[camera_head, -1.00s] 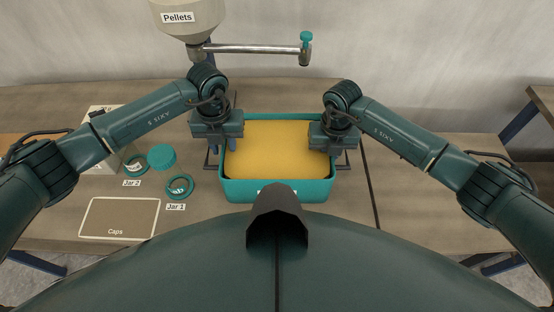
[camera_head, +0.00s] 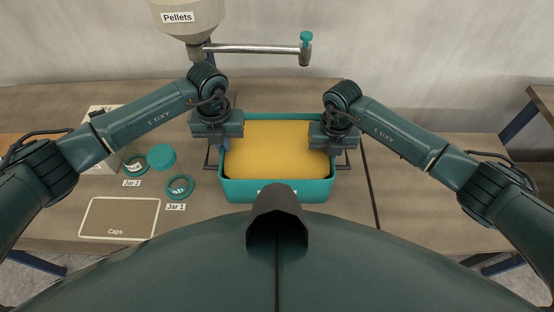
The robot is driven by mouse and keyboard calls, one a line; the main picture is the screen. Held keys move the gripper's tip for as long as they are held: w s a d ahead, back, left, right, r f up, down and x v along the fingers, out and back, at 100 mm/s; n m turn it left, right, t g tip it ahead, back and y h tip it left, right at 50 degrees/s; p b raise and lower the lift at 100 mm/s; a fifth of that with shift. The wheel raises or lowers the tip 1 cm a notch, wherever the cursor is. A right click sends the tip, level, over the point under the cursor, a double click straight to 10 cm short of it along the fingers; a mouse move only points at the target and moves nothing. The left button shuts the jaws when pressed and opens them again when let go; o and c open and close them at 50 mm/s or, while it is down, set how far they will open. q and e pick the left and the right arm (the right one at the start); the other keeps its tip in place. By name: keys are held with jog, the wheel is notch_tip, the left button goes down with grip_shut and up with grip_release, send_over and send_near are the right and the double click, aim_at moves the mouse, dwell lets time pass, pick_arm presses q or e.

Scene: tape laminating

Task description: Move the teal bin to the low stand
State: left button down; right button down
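The teal bin (camera_head: 278,190) sits on the table in the middle of the head view, filled with a yellow material (camera_head: 275,150). Dark wire brackets stick out at its left and right sides. My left gripper (camera_head: 224,147) is over the bin's left side, its fingers close together at the left wall, seemingly shut on it. My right gripper (camera_head: 331,148) is over the right side; its fingers are mostly hidden by its own body. I cannot tell for sure which surface is the low stand; a separate wooden surface (camera_head: 430,205) lies right of a dark seam.
A pellet hopper (camera_head: 190,12) with a metal pipe (camera_head: 255,49) hangs behind the bin. Left of the bin are a teal-lidded jar (camera_head: 161,157), teal rings (camera_head: 179,187) and a caps area (camera_head: 119,218). The surface right of the seam looks clear.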

dwell(0.8)
pick_arm(q)
jog(key=shift+w+r, duration=0.15)
jog(key=shift+r, duration=0.1)
pick_arm(e)
jog(key=shift+w+r, duration=0.15)
jog(key=shift+r, duration=0.1)
